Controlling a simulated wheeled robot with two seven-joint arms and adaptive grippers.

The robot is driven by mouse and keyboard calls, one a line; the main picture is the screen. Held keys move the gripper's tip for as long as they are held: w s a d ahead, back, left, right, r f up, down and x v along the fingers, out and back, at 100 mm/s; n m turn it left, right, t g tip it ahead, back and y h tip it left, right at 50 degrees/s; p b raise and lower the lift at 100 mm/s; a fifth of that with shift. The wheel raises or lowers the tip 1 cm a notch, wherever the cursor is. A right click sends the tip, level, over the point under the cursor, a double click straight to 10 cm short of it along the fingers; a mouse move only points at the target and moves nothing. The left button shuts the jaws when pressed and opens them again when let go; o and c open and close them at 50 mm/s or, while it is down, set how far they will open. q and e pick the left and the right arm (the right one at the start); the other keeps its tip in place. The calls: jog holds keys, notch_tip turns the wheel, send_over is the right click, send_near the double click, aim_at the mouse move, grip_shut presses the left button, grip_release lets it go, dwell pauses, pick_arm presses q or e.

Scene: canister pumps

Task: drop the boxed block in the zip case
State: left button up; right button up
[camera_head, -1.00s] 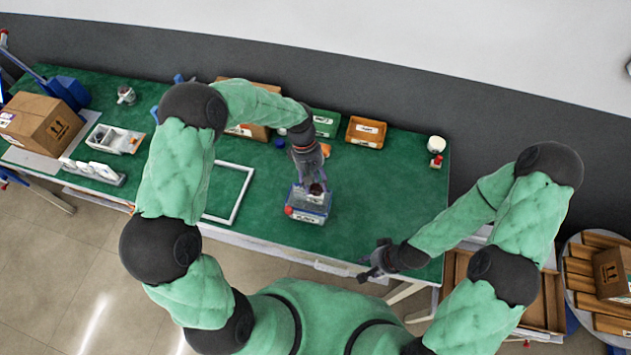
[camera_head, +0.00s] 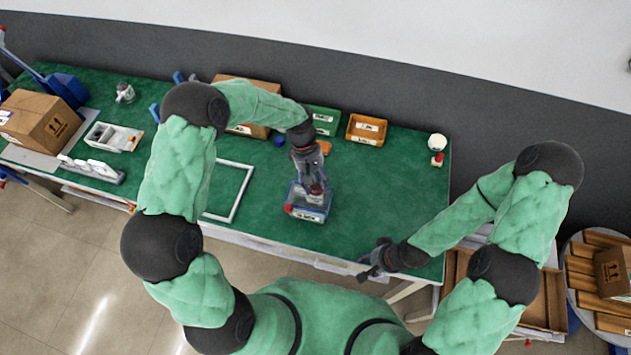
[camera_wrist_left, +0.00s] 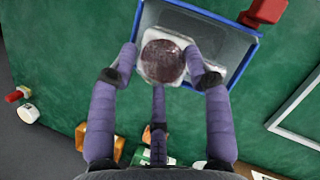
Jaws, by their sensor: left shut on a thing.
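My left gripper (camera_head: 313,190) is over the clear case with a blue rim (camera_head: 308,213), which I take as the zip case, on the green table. In the left wrist view, its fingers (camera_wrist_left: 165,72) are shut on a pale, squarish piece with a dark round top (camera_wrist_left: 163,61), which I take as the boxed block. That piece is over the case's opening, close to one side of the blue rim (camera_wrist_left: 246,60). I cannot tell whether it touches the case floor. My right gripper (camera_head: 374,262) is empty by the table's front edge, its fingers apart.
A white frame (camera_head: 246,178) lies left of the case. An orange bin (camera_head: 366,129) and a green bin (camera_head: 325,121) stand at the back. A white round container (camera_head: 437,142) is at the back right. The table right of the case is clear.

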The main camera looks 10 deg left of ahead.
pick_arm(q)
jog(key=o, duration=1.6)
jog(key=shift+c, duration=0.2)
jog(key=shift+r, duration=0.1)
notch_tip(320, 180, up, 10)
jog(key=p, duration=0.7)
